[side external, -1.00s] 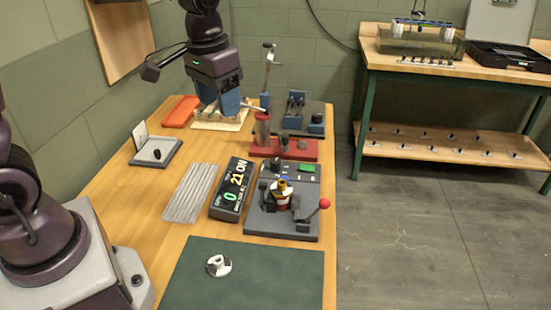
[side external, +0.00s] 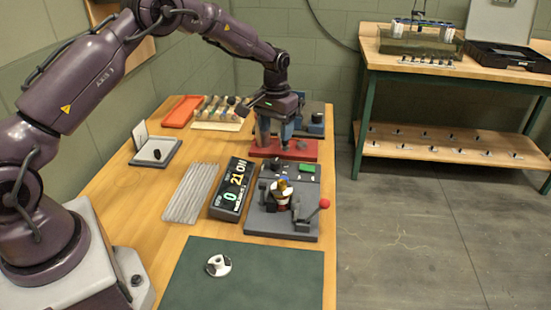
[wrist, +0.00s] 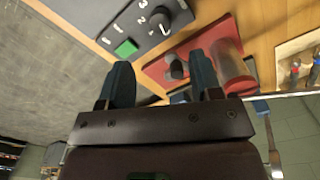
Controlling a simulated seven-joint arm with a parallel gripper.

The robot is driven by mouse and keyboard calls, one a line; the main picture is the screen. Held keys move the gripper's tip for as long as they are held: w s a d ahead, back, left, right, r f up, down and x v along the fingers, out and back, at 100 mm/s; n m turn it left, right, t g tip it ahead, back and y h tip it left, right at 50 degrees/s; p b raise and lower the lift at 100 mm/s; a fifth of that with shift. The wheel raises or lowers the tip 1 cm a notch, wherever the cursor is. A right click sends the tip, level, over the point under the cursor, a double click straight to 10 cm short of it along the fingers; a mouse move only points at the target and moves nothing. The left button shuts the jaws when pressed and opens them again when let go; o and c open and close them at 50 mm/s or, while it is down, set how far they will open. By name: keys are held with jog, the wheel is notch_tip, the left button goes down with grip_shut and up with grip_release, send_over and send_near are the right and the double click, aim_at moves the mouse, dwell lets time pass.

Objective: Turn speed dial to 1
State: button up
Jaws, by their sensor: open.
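The speed dial is a dark round knob (wrist: 162,18) on a grey panel (wrist: 118,22) with white numbers around it, at the top of the wrist view. Its exact setting cannot be read. In the side view the dial (side external: 278,164) is small, at the panel's far left, with a green button (side external: 308,168) to its right. My gripper (side external: 275,143) is open and empty, pointing down above the red base, just beyond the panel. In the wrist view my gripper's blue fingers (wrist: 158,62) are apart, with the dial ahead of them, not between them.
A red base (side external: 300,151) with a dark knob (wrist: 174,67) and a clear cylinder (wrist: 229,62) lies close to my fingers. Nearer the camera are a fixture with a red-ball lever (side external: 324,203) and a display box (side external: 232,190). The green mat (side external: 270,270) is mostly clear.

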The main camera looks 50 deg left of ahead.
aim_at(275, 161)
notch_tip(275, 161, down, 10)
jog(key=shift+r, duration=0.2)
jog(key=shift+c, duration=0.4)
jog(key=c, duration=0.9)
jog(key=shift+o, duration=0.2)
jog(key=shift+m, duration=0.3)
jog(key=m, duration=0.4)
jog(key=shift+m, duration=2.5)
